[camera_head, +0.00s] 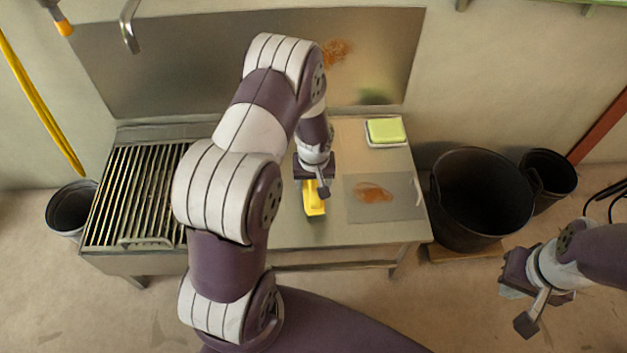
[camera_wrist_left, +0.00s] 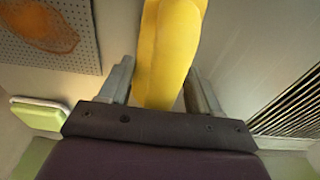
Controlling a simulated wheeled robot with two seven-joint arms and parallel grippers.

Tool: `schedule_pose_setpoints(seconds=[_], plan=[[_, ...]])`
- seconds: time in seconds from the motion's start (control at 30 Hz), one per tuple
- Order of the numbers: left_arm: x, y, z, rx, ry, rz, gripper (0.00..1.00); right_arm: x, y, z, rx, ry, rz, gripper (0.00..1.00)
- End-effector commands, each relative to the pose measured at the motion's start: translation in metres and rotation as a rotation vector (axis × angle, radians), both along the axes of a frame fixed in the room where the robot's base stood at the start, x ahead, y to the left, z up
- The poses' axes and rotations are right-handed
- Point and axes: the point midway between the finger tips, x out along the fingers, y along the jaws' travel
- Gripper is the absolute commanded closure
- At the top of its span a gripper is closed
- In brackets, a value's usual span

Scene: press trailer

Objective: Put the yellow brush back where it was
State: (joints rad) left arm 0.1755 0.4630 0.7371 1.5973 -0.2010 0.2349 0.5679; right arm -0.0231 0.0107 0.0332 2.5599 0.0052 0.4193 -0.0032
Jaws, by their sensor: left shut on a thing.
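The yellow brush (camera_head: 314,199) is at the middle of the steel table, under my left gripper (camera_head: 314,178). In the left wrist view the brush (camera_wrist_left: 168,50) stands between the two fingers of my left gripper (camera_wrist_left: 160,85), which is shut on it. Its lower end is hidden in the wrist view, and I cannot tell whether it touches the table. My right gripper (camera_head: 530,305) hangs at the lower right, off the table. Its fingers are too unclear to tell open from shut.
The steel table (camera_head: 300,232) has a slatted grate (camera_head: 135,195) at the left. A perforated plate (camera_head: 385,205) with an orange-brown stain lies at the right. A green sponge (camera_head: 385,130) sits in a white dish behind it. Black buckets (camera_head: 482,195) stand right of the table.

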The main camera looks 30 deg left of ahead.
Motion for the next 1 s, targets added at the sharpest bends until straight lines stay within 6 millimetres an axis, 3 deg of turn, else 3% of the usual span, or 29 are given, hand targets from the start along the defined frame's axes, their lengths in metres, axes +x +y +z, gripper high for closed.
schedule_pose_setpoints(seconds=[0.03,0.1,0.43,0.8,1.0], plan=[[0.0,0.0,-0.001,0.0,0.0,0.0,0.31,0.0,0.0,-0.001,0.0,0.0,0.0,1.0],[0.0,0.0,-0.001,0.0,0.0,0.0,0.11,0.0,0.0,-0.001,0.0,0.0,0.0,1.0],[0.0,0.0,0.006,0.001,-0.001,0.0,0.11,0.0,0.0,0.005,0.0,0.0,0.0,1.0],[-0.009,-0.006,0.099,0.0,-0.002,0.0,0.11,0.0,0.0,0.055,0.0,0.0,0.0,1.0],[-0.013,-0.01,0.125,0.001,0.0,-0.013,0.11,0.0,0.0,0.064,0.0,0.0,0.0,1.0]])
